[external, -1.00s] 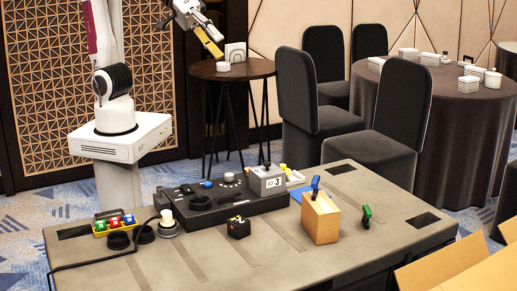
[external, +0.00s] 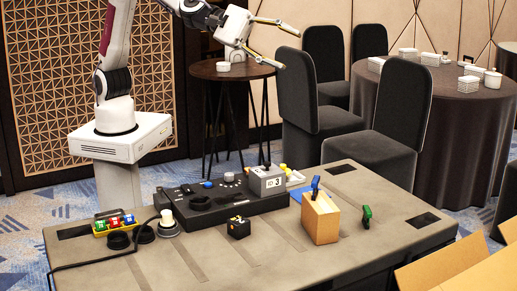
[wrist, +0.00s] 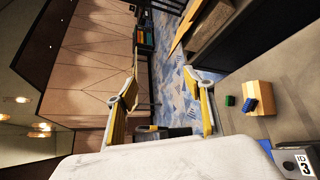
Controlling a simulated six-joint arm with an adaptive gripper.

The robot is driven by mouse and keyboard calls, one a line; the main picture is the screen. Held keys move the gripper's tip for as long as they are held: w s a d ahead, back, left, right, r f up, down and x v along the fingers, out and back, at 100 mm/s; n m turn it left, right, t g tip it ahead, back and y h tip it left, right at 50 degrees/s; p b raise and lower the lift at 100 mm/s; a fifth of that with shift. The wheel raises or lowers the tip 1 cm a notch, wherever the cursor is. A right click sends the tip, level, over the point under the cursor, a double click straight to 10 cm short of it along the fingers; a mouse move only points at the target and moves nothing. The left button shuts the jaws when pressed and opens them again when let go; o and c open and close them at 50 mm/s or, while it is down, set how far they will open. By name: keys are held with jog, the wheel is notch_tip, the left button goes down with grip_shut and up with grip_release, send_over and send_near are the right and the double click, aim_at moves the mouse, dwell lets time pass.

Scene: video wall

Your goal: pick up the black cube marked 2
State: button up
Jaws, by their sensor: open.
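The small black cube (external: 238,227) sits on the grey table, in front of the long black device, with yellowish marks on top; its number is too small to read. It does not show in the wrist view. My gripper (external: 291,49) is raised well above and behind the table, far up and right of the cube in the external view. Its two yellowish fingers are spread wide with nothing between them. The fingers also show apart in the wrist view (wrist: 160,66).
A grey box marked 3 (external: 267,181) stands on the black device (external: 215,203). A tan box (external: 320,220) holds a blue item; a green item (external: 366,215) is right of it. A yellow tray (external: 115,223) is at left. The table's front middle is clear.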

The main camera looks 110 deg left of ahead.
jog(key=w+d+f+n+y, duration=0.3)
jog(key=w+d+f+n, duration=0.25)
jog(key=f+n, duration=0.25)
jog(key=n+g+y, duration=0.7)
jog(key=n+y, duration=0.4)
jog(key=n, duration=0.8)
send_near(235, 221)
jog(key=x, duration=0.3)
jog(key=shift+w+f, duration=0.15)
jog(key=shift+f, duration=0.2)
jog(key=shift+a+y, duration=0.15)
jog(key=shift+y, duration=0.15)
jog(key=shift+x, duration=1.25)
jog(key=shift+x, duration=2.6)
